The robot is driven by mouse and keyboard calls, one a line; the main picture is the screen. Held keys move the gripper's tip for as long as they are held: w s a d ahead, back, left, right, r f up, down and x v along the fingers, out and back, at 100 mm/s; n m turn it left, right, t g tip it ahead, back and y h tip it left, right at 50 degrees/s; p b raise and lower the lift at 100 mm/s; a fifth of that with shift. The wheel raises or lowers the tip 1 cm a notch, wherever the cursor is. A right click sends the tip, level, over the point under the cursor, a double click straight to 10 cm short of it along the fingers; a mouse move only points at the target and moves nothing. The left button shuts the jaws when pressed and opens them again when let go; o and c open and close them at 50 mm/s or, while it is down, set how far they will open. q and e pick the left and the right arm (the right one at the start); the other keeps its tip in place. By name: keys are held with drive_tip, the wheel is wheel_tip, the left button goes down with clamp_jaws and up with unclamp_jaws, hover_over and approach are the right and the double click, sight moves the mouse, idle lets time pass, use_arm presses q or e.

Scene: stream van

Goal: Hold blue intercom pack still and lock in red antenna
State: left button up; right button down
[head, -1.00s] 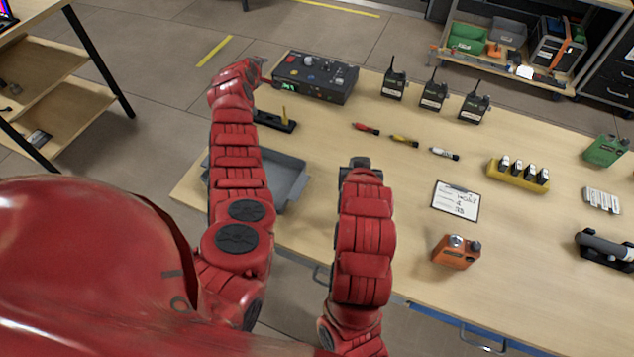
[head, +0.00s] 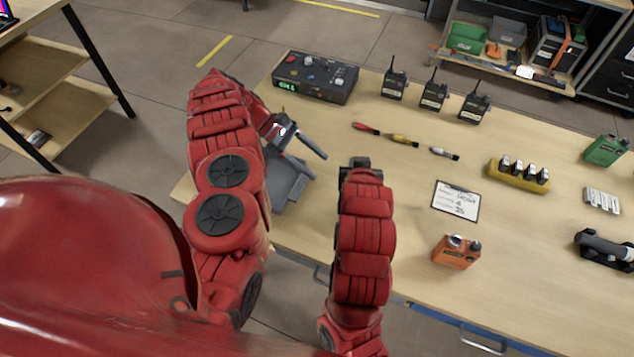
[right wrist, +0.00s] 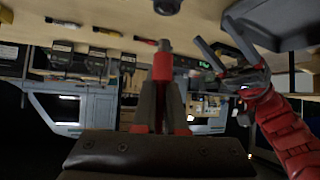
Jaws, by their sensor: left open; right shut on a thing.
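My left gripper (head: 319,167) is open and empty over the grey tray in the head view. Its spread fingers also show at the upper right of the right wrist view (right wrist: 213,30). My right gripper (head: 358,163) is above the table's near edge in the head view. In the right wrist view it is shut on an upright red piece with a grey tip, which looks like the red antenna (right wrist: 162,68). The held piece is hidden in the head view. I cannot make out a blue intercom pack in any view.
The grey tray (head: 290,190) is partly behind my left arm. A control box (head: 316,78) stands at the back left, several black radios to its right. An orange pack (head: 456,251), a clipboard (head: 457,200) and a yellow battery holder (head: 518,175) stand right of my right arm.

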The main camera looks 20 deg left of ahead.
use_arm(q)
drive_tip(key=s+d+h, duration=0.2)
drive_tip(key=s, duration=0.1)
drive_tip(key=s+d, duration=0.2)
drive_tip(key=shift+s+f+g+h, duration=0.25)
drive_tip(key=shift+f+g+h, duration=0.15)
drive_tip(key=shift+x, duration=4.8)
clamp_jaws()
